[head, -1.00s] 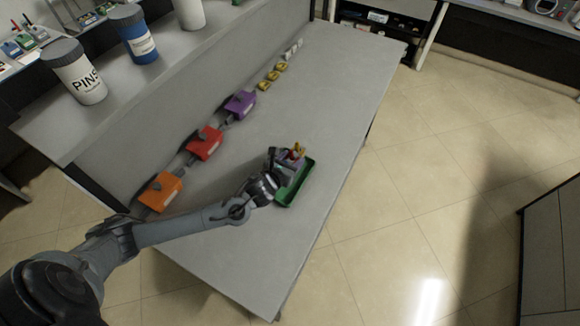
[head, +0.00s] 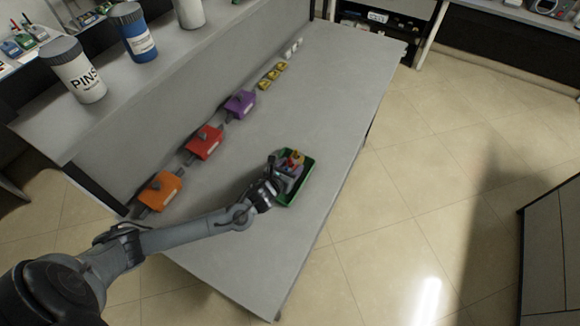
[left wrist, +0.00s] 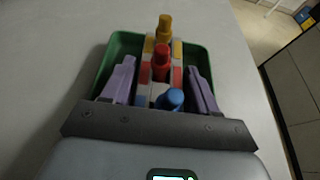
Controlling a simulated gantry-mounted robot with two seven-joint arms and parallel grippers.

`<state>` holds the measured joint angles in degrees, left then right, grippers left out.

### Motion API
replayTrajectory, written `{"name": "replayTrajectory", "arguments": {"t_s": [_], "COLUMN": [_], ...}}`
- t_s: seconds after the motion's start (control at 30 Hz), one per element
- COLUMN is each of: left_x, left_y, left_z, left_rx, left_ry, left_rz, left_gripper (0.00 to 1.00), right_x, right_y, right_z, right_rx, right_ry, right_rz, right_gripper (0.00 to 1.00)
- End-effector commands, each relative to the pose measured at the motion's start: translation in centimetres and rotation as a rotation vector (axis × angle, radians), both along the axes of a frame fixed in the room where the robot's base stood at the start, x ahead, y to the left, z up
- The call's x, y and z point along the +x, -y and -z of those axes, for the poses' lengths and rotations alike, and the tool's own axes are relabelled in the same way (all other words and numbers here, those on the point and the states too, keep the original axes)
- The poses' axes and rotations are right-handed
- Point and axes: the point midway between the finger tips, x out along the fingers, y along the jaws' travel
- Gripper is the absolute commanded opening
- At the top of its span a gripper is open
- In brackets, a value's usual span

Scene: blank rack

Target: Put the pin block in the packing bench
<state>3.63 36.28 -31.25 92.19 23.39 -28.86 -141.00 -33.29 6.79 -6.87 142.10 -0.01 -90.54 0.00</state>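The pin block (head: 290,168) is a small grey block with red, yellow and blue pins standing in a row. It sits low within the green tray (head: 312,165) on the grey bench top (head: 300,105). In the left wrist view the pin block (left wrist: 160,72) stands between the two pale purple fingers of my left gripper (left wrist: 160,68). Narrow gaps show on both sides, so the gripper looks open around it. The tray (left wrist: 112,50) shows behind and beside the fingers. The block's underside is hidden. My left gripper (head: 281,172) reaches in from the left. My right gripper is not in view.
Jars, including one marked PINS (head: 75,72), stand on the upper shelf. The bench front is clear.

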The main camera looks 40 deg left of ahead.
Motion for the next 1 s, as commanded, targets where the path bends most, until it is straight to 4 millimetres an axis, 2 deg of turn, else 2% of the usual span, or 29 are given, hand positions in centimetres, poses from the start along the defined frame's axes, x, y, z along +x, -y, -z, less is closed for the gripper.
{"name": "replayTrajectory", "arguments": {"t_s": [0.03, 0.1, 0.47, 0.67, 1.0], "left_x": [0.0, 0.0, 0.0, -2.1, -7.7], "left_y": [0.0, 0.0, 0.0, 0.4, 1.4], "left_z": [0.0, -0.1, -0.5, -1.2, -3.6], "left_rx": [0.000, 0.000, -0.001, 0.001, 0.000], "left_ry": [0.000, 0.000, 0.001, -0.001, 0.000], "left_rz": [0.000, 0.000, 0.000, 0.003, 0.002], "left_gripper": [0.67, 0.76, 0.76, 0.76, 0.76], "right_x": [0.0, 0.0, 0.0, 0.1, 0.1], "right_y": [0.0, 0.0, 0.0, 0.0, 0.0], "right_z": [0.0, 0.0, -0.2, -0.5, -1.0], "right_rx": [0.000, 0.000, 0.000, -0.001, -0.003], "right_ry": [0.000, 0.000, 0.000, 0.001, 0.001], "right_rz": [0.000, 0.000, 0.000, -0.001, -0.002], "right_gripper": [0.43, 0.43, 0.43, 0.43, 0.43]}}
